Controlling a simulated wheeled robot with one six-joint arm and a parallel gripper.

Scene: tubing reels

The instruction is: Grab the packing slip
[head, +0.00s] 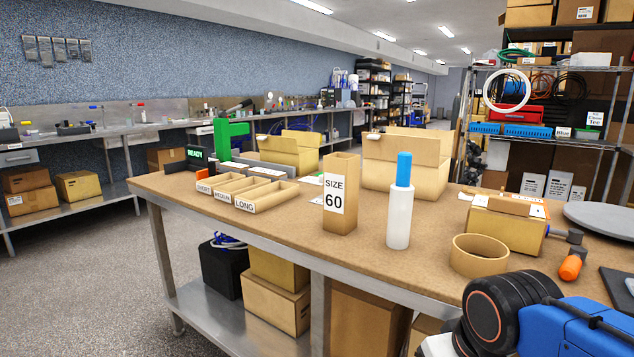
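I cannot tell for sure which paper is the packing slip. Small white papers (312,179) lie flat on the brown workbench (290,222), left of and behind the tall "SIZE 60" box (341,218). More white paper pieces show on and beside the small carton (506,228) at the right; their print is too small to read. My gripper is not in view; only a blue and black part of my arm shows at the lower right, in front of the bench.
A white bottle with a blue cap (400,212) and a cardboard ring (480,256) stand on the bench front. Three-slot sorting trays (262,197) sit left, open cartons (405,165) behind. An orange-handled tool (571,266) and grey disc (606,217) crowd the right.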

